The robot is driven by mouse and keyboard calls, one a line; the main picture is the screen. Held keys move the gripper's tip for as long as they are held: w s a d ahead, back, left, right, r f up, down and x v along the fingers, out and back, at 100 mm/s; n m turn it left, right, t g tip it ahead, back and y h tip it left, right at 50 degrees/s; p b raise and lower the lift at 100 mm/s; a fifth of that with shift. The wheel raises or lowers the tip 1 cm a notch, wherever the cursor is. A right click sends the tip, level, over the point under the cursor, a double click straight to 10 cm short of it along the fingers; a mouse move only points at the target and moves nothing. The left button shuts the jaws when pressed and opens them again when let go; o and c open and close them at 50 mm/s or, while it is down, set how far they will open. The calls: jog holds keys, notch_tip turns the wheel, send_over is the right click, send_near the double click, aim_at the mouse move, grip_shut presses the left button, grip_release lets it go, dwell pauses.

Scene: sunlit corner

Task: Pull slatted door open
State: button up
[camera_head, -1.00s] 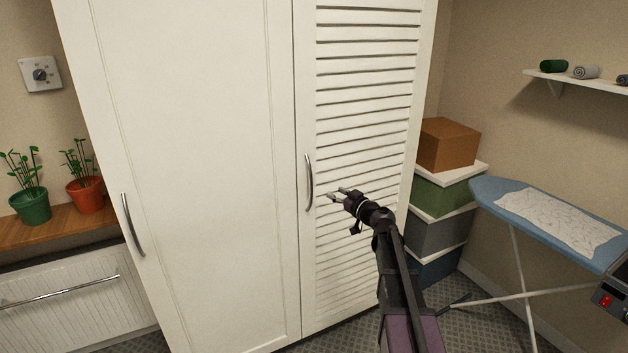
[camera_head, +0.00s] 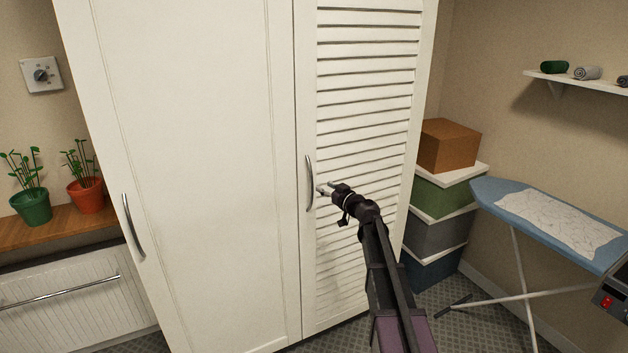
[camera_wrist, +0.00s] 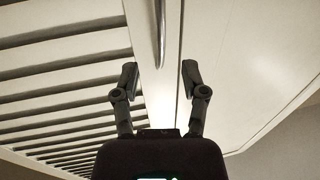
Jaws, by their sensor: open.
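The slatted door (camera_head: 368,110) is white and stands shut, flush beside the plain cabinet door (camera_head: 190,150). Its curved metal handle (camera_head: 309,183) is upright near its left edge. My gripper (camera_head: 321,188) is just right of the handle in the head view, open and empty. In the wrist view the handle (camera_wrist: 160,35) shows at the top, ahead of the gap between the two spread fingers of my gripper (camera_wrist: 159,75). The slats (camera_wrist: 60,90) lie to the left there. I cannot tell how far the fingertips are from the handle.
Stacked boxes (camera_head: 440,195) stand right of the cabinet. An ironing board (camera_head: 490,190) with a cloth on it is farther right. A wall shelf (camera_head: 575,80) hangs above. Two potted plants (camera_head: 32,205) stand on a wooden ledge at left. Floor is clear before the cabinet.

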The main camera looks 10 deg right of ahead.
jog(key=x, duration=0.8)
grip_shut()
jog(key=shift+s+d, duration=0.1)
jog(key=shift+d, duration=0.05)
